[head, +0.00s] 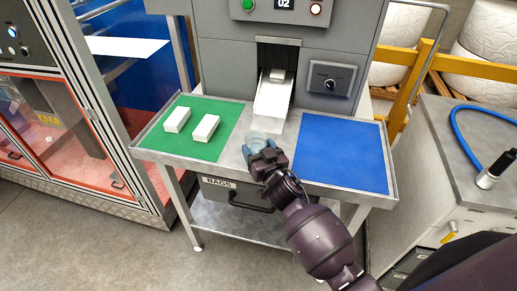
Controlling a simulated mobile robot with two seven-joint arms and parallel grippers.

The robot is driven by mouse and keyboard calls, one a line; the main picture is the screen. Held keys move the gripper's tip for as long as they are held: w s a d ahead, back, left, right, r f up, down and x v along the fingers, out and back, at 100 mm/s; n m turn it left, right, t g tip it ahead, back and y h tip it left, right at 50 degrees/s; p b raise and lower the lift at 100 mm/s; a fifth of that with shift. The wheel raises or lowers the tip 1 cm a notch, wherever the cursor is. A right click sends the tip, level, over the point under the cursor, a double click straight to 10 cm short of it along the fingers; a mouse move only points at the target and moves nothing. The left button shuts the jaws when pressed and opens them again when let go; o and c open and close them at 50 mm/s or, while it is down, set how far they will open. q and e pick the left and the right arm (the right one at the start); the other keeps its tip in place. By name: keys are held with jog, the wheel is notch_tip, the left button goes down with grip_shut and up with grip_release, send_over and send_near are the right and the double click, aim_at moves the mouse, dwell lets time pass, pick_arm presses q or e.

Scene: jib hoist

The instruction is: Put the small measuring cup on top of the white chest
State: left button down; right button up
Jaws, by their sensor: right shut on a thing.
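My right gripper (266,160) is over the front edge of the metal table, between the green and blue mats. It is shut on a small translucent bluish cup (258,141), whose lower part is partly hidden by the fingers. A white-sided cabinet (440,205) with a grey top (440,122) stands at the right; it may be the white chest, but I cannot tell for sure. My left gripper is not in view.
Two white blocks (177,119) lie on the green mat (158,143). The blue mat (340,155) is empty. A white chute (272,100) comes out of the grey machine (225,60). A blue hose (462,138) with a black-and-silver end lies on the cabinet top; its left part is clear.

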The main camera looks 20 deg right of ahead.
jog(key=o, duration=1)
